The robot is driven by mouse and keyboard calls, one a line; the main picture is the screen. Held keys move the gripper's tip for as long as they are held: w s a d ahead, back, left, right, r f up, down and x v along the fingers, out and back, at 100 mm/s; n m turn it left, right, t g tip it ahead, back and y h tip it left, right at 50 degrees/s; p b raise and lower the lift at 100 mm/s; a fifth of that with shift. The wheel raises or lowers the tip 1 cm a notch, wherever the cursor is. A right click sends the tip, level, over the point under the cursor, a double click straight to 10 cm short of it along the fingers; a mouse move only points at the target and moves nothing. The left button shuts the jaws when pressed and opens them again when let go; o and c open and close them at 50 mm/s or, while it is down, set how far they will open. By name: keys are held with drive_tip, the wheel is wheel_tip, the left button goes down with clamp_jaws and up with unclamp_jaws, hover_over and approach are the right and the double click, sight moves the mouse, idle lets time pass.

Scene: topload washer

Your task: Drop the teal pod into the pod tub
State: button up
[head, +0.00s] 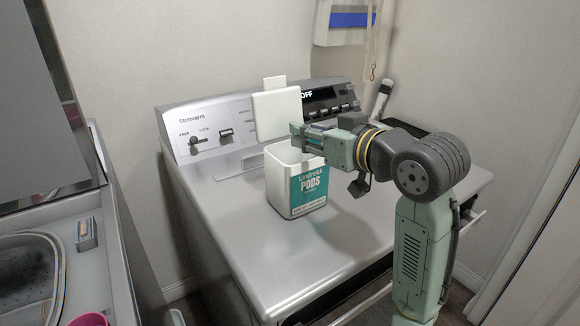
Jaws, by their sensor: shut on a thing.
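The pod tub (279,190) is a white, open-topped container with a teal "PODS" label, standing upright on the washer top. Its white lid (277,115) stands raised behind the opening. My gripper (300,138) comes in from the right, and its tip is over the right part of the tub's mouth, at about rim height or just above. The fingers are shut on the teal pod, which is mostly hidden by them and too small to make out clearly. The inside of the tub is mostly out of sight.
The washer's control panel (215,130) rises behind the tub. The washer top (262,255) is clear in front and to the left. A counter with a sink (30,275) is at the left. A white and blue box (347,22) hangs on the wall above.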

drive_tip(key=shift+f+b, duration=0.3)
drive_tip(key=shift+f, duration=0.45)
drive_tip(key=o, duration=1)
drive_tip(key=shift+s+r, duration=0.1)
drive_tip(key=v, duration=1.2)
